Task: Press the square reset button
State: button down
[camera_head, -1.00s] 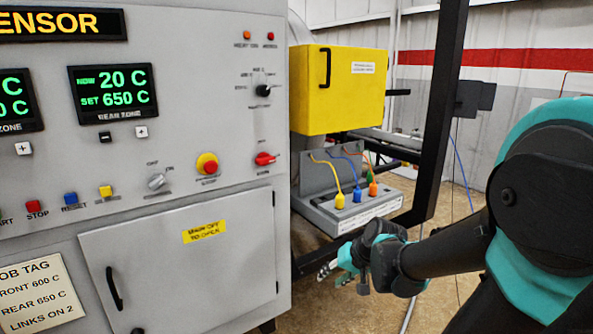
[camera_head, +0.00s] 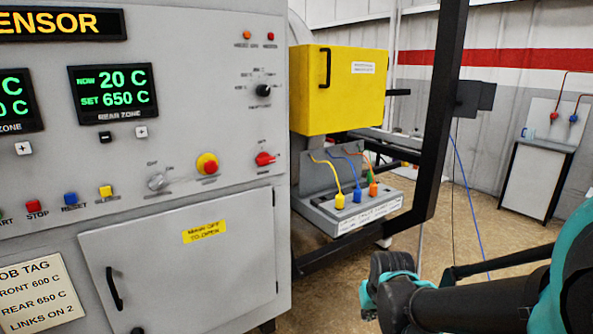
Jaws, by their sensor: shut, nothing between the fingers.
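My gripper (camera_head: 368,300) is low in the picture, right of the cabinet and far from the reset button. It is empty and shut, touching nothing that I can see. Its fingertips are mostly hidden by the wrist.
A red emergency knob (camera_head: 207,164) and a switch (camera_head: 156,182) stick out of the panel. The lower cabinet door (camera_head: 185,270) has a black handle. A black frame post (camera_head: 440,120) and a plug box (camera_head: 345,210) stand at right. Open floor lies beyond.

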aim_at(69, 198)
jog(key=u, duration=0.45)
jog(key=j+u, duration=0.1)
jog(key=u, duration=0.4)
jog(key=i+u, duration=0.1)
jog(key=u, duration=0.35)
jog(key=j+u, duration=0.1)
jog(key=u, duration=0.8)
jog(key=i+u, duration=0.1)
jog(key=u, duration=0.4)
